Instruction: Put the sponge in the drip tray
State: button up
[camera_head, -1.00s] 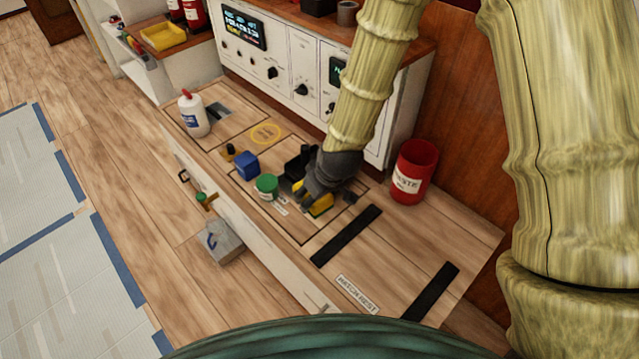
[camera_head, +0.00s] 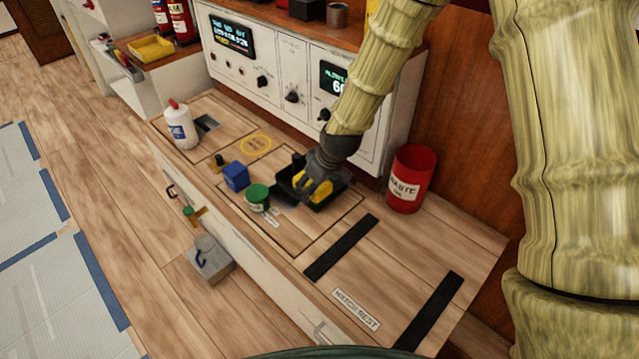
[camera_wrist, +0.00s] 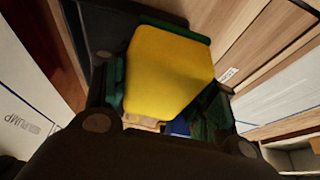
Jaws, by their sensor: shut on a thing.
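The yellow sponge (camera_head: 313,185) is held in my gripper (camera_head: 312,190), over the black drip tray (camera_head: 334,194) in the head view. In the wrist view the sponge (camera_wrist: 165,70) fills the space between the two fingers of my gripper (camera_wrist: 170,120), with a dark green layer along its edge. The tray is a shallow black box on the bench, partly hidden by my gripper. I cannot tell whether the sponge touches the tray floor.
A green-lidded tin (camera_head: 257,197) and a blue block (camera_head: 235,176) stand left of the tray. A white bottle (camera_head: 180,126) stands farther left. A red waste bin (camera_head: 409,178) stands right.

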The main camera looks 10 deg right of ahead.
jog(key=w+d, duration=0.1)
jog(key=w, duration=0.2)
jog(key=w+d+b, duration=0.1)
jog(key=w, duration=0.1)
jog(key=shift+d+f, duration=0.3)
jog(key=shift+f+b, duration=0.8)
jog(key=shift+f, duration=0.9)
jog(key=shift+f, duration=0.15)
jog(key=o, duration=1.1)
jog(key=shift+c, duration=0.2)
jog(key=p+v, duration=0.3)
jog(key=v, duration=0.9)
jog(key=shift+s, duration=0.1)
